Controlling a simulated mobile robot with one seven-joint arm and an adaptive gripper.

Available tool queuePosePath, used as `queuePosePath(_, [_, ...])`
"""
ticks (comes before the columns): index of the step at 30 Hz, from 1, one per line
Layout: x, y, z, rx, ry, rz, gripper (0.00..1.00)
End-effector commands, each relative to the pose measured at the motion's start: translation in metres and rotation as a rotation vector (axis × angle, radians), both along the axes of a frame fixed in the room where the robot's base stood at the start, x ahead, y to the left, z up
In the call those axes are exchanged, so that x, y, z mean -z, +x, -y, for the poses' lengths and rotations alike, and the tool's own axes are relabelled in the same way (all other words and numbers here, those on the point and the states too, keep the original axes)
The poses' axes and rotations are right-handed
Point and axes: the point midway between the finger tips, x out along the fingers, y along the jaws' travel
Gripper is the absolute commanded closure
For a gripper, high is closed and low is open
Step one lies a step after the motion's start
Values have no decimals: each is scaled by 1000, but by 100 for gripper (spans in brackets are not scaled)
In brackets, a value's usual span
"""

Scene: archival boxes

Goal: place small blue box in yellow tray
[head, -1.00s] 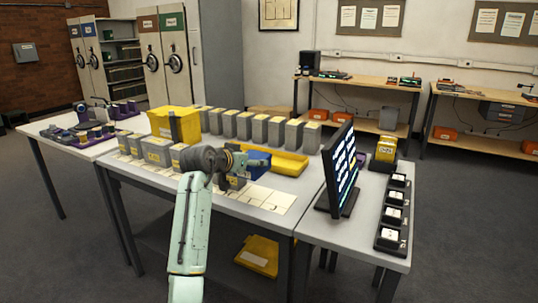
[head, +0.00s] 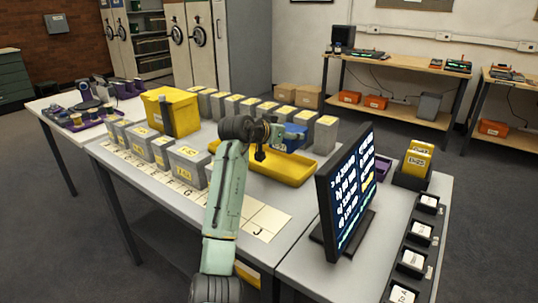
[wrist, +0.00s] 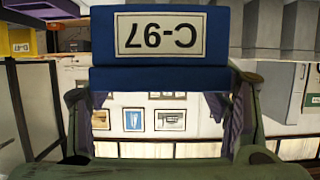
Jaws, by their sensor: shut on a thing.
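The small blue box (head: 291,134) is in my gripper (head: 276,134), which is shut on it. In the wrist view the blue box (wrist: 160,78) fills the upper middle between the fingers, and its white label reads C-97 upside down. The yellow tray (head: 268,177) lies on the table, and the box is at or above its far side in the head view. I cannot tell whether the box touches the tray. My arm hides the tray's left part.
Grey boxes with yellow labels stand in a row behind the tray (head: 249,107) and at the left front (head: 188,167). A yellow bin (head: 172,107) stands at the left. A black monitor (head: 345,190) stands right of the tray. The card area marked J (head: 262,222) is bare.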

Motion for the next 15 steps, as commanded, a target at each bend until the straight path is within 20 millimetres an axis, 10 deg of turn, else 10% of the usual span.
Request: queuePosePath(15, [59, 0, 0, 0, -1, 2, 65])
